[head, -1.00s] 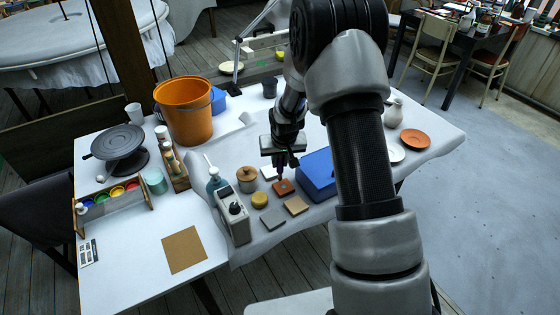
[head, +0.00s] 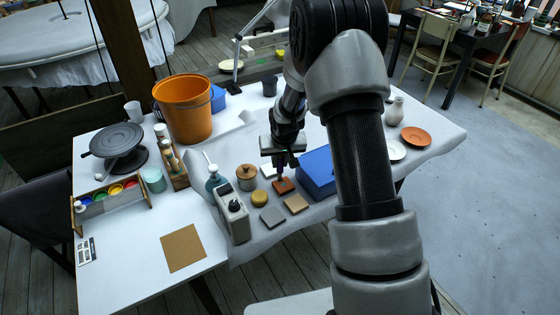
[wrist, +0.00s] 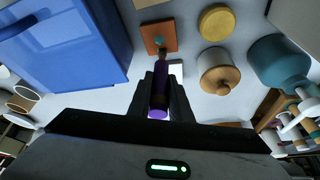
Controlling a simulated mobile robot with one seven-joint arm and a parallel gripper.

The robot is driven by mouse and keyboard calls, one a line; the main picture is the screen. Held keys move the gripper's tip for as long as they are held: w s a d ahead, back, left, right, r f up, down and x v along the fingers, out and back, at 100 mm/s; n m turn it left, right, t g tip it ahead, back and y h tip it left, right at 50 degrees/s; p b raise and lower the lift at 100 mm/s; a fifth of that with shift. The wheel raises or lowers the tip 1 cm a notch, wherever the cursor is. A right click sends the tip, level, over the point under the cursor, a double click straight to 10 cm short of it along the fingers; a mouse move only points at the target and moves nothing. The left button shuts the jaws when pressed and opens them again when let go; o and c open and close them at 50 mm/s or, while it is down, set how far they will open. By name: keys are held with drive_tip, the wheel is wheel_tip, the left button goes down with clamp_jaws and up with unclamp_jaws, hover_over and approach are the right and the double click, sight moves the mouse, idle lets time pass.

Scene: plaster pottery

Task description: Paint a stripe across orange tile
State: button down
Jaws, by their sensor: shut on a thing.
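The orange tile (head: 284,187) lies flat on the cloth-covered table, left of a blue box. It also shows at the top of the wrist view (wrist: 145,35). My gripper (head: 284,162) is above the tile, shut on a brush with a purple handle (wrist: 159,95). The brush points down, with its tip over the tile. A small teal spot shows at the tip; I cannot tell whether it is wet bristles or paint on the tile, or whether the tip touches.
The blue box (head: 318,172) stands close right of the tile. A grey tile (head: 272,217), tan tile (head: 296,204), yellow round (head: 260,198), lidded jar (head: 247,178) and teal bottle (head: 214,180) are around it. A white tile (wrist: 176,71) lies beside the orange one.

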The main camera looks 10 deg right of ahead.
drive_tip(key=shift+s, duration=0.1)
drive_tip(key=shift+s+d, duration=0.25)
drive_tip(key=shift+s, duration=0.45)
drive_tip(key=shift+s+d, duration=0.2)
drive_tip(key=shift+s, duration=0.55)
drive_tip(key=shift+s+d, duration=0.25)
drive_tip(key=shift+s, duration=0.45)
wheel_tip(320, 180, up, 4)
drive_tip(key=shift+r+p, duration=0.25)
drive_tip(key=shift+p, duration=0.8)
